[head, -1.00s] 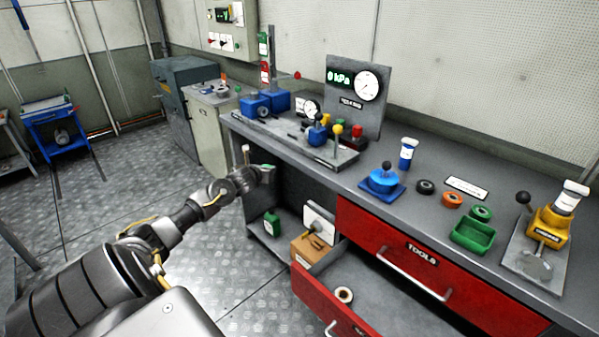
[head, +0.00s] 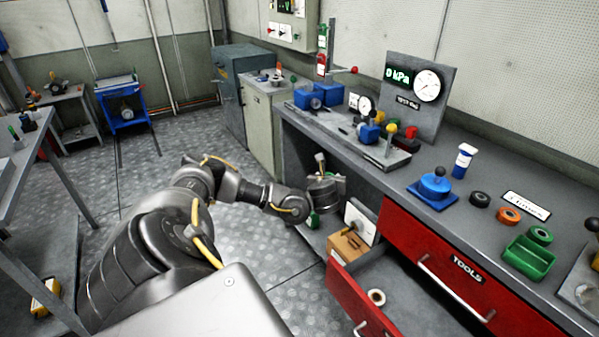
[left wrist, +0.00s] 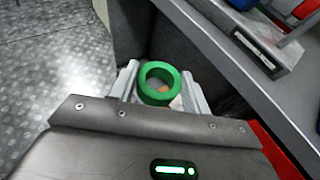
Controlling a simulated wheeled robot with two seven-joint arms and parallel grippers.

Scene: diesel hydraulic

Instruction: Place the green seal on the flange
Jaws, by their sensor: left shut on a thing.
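My left gripper (left wrist: 158,84) is shut on a green ring, the green seal (left wrist: 157,98), which sits between the two fingers in the left wrist view. Another green ring (head: 541,235) lies on the bench beside an orange ring (head: 508,216) and a black ring (head: 480,199). I cannot surely identify the flange. My right gripper is not in view.
A green tray (head: 529,262) and a blue valve (head: 434,187) stand on the bench. A red drawer (head: 345,304) is open below. A brown box (head: 348,247) is on the lower shelf. Open floor (head: 240,240) lies left; a blue stand (head: 126,108) is at the back.

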